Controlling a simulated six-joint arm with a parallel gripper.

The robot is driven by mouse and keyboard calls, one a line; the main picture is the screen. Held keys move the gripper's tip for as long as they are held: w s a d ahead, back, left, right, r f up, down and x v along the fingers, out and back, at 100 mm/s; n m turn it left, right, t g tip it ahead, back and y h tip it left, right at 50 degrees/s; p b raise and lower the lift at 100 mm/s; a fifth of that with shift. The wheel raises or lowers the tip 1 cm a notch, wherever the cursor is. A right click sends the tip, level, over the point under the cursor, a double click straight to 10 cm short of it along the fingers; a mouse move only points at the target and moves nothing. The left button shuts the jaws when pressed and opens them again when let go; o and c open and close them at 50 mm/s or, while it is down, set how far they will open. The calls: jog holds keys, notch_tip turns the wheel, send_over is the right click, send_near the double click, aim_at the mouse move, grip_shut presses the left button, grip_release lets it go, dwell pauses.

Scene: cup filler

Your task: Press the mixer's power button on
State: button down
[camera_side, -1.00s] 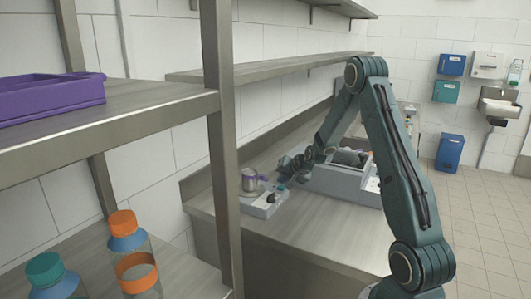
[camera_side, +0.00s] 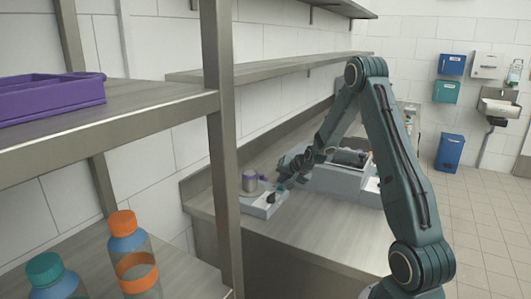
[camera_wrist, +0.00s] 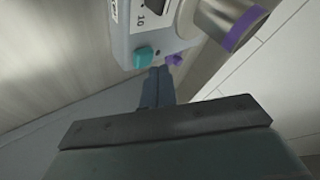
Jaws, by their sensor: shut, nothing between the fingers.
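The mixer is a pale grey box (camera_side: 262,209) on the steel counter, with a metal cup (camera_side: 249,181) standing on it. In the wrist view, the mixer's face (camera_wrist: 122,40) shows a "10" mark and a teal button or knob (camera_wrist: 143,57). A small purple part (camera_wrist: 174,59) is just right of it. The cup (camera_wrist: 215,22) with a purple band is at the upper right. My gripper (camera_side: 284,180) is beside the mixer. In the wrist view my gripper (camera_wrist: 160,72) is shut and empty, its tips close to the teal and purple parts. Contact cannot be told.
A grey bin (camera_side: 335,182) with items in it stands right of the mixer. The counter front (camera_side: 315,232) is clear. A steel shelf (camera_side: 110,115) with a purple tray (camera_side: 50,95) and bottles (camera_side: 132,255) fills the left foreground. A wall shelf (camera_side: 270,66) is above.

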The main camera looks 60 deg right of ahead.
aim_at(283, 188)
jog(key=shift+f, duration=0.15)
jog(key=shift+f, duration=0.3)
jog(key=shift+f, duration=0.25)
dwell(0.7)
jog(key=shift+r, duration=0.65)
jog(key=shift+r, duration=0.15)
jog(key=shift+r, duration=2.9)
